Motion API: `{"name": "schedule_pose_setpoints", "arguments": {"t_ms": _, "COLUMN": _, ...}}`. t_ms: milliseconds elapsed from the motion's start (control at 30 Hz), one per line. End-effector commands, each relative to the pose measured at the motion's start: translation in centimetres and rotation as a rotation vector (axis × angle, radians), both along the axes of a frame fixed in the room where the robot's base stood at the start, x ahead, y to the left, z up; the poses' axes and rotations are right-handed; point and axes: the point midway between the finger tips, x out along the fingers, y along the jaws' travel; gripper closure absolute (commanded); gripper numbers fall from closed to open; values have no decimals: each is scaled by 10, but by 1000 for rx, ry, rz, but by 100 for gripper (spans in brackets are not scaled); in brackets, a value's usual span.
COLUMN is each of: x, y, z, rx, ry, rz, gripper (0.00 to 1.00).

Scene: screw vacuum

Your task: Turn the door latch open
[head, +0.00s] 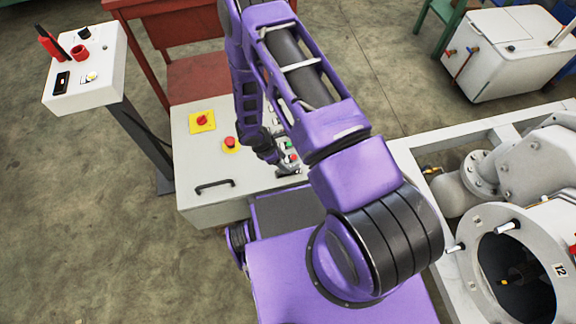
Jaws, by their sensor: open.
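My purple arm rises across the middle of the head view and bends down behind itself. A round chamber opening (517,278) with a pale flange is at the lower right. White-and-black handles (507,226) stick out from its rim. I cannot tell which part is the door latch. My gripper is well to the left of the chamber.
The pale control box (245,205) has a black handle, a red knob on yellow (202,120) and a red button (230,143). A white pedestal panel (87,68) stands left. A red table (195,75) is behind. A white cabinet (507,55) is upper right. Floor at left is clear.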

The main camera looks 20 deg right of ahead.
Motion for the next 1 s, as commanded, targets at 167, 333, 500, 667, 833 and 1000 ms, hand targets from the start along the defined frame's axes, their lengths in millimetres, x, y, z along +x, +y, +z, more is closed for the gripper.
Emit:
{"name": "schedule_pose_setpoints", "arguments": {"t_ms": 167, "x": -1, "y": -11, "z": -27, "rx": 0, "ry": 1, "rz": -2, "gripper": 43}}
{"name": "schedule_pose_setpoints", "arguments": {"t_ms": 333, "x": 0, "y": -16, "z": -37, "rx": 0, "ry": 0, "rz": -1, "gripper": 43}}
{"name": "schedule_pose_setpoints", "arguments": {"t_ms": 500, "x": 0, "y": -16, "z": -38, "rx": 0, "ry": 0, "rz": -1, "gripper": 43}}
{"name": "schedule_pose_setpoints", "arguments": {"t_ms": 667, "x": 0, "y": -16, "z": -38, "rx": 0, "ry": 0, "rz": -1, "gripper": 48}}
{"name": "schedule_pose_setpoints", "arguments": {"t_ms": 833, "x": 0, "y": -16, "z": -38, "rx": 0, "ry": 0, "rz": -1, "gripper": 78}}
{"name": "schedule_pose_setpoints", "arguments": {"t_ms": 1000, "x": 0, "y": -16, "z": -38, "rx": 0, "ry": 0, "rz": -1, "gripper": 100}}
